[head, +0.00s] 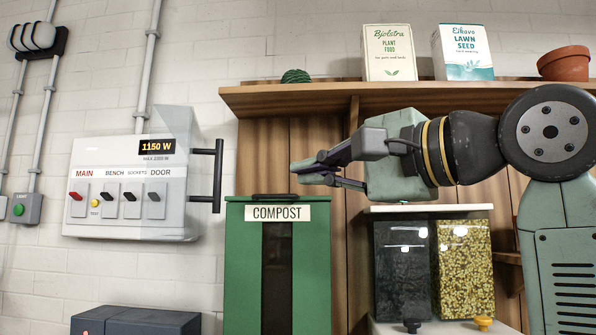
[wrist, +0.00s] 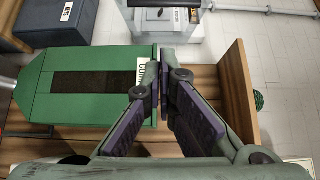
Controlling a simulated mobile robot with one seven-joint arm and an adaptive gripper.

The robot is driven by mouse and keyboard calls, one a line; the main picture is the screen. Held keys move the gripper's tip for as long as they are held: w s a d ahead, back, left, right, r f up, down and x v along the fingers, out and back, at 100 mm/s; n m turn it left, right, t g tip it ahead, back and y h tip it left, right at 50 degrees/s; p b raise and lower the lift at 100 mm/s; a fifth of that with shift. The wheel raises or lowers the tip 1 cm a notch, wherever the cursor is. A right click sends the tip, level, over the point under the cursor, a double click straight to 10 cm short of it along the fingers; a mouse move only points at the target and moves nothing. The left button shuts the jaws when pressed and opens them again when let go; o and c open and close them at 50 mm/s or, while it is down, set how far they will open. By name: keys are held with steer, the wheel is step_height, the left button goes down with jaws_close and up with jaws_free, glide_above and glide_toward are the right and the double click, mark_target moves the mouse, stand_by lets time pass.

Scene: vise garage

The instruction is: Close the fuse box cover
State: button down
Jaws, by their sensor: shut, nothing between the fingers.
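The fuse box (head: 130,188) is a pale box on the wall at the left of the head view, with a red switch, several black switches and a 1150 W display. A see-through cover (head: 178,122) shows at its upper right; its exact angle is hard to tell. A dark bar handle (head: 218,176) sticks out on the right side. In the wrist view the box (wrist: 165,30) and the dark handle (wrist: 235,9) are at the top edge. My gripper (head: 296,168) is shut and empty, right of the handle and apart from it; its fingers also show in the wrist view (wrist: 163,80).
A green compost bin (head: 243,270) stands between the box and my gripper, below them. A wooden shelf (head: 400,95) with seed boxes and a pot runs above my arm. Dispensers (head: 462,268) stand below it. A dark blue box (head: 135,322) is under the fuse box.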

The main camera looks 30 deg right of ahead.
steer(key=w+a+p, duration=0.3)
steer(key=w+a, duration=0.2)
steer(key=w, duration=0.4)
steer(key=shift+w+a, duration=0.15)
steer(key=shift+a, duration=0.2)
steer(key=shift+a+f, duration=0.1)
